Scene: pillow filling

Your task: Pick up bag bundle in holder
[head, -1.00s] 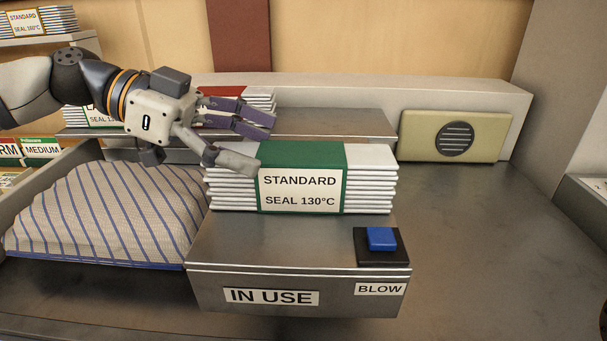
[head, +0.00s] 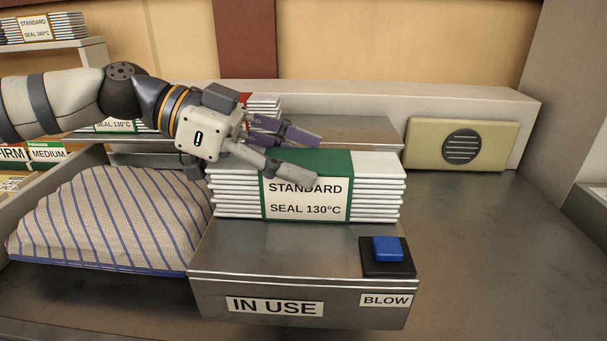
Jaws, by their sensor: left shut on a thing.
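The bag bundle (head: 380,188) is a stack of folded white bags with a green band and a label reading "STANDARD SEAL 130°C". It rests flat on the metal holder (head: 290,254) marked "IN USE". My left gripper (head: 314,158) reaches in from the left and is shut on the bundle. One finger lies over the front top edge and the upper part of the label, the other over the back of the top. The exact contact under the fingers is hidden. My right gripper is not in view.
A blue button (head: 388,248) marked "BLOW" sits on the holder's right front. A striped pillow (head: 110,225) lies to the left. Behind are a metal shelf (head: 360,131) and a red-banded stack (head: 262,104). A beige speaker panel (head: 498,146) stands back right. The counter on the right is clear.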

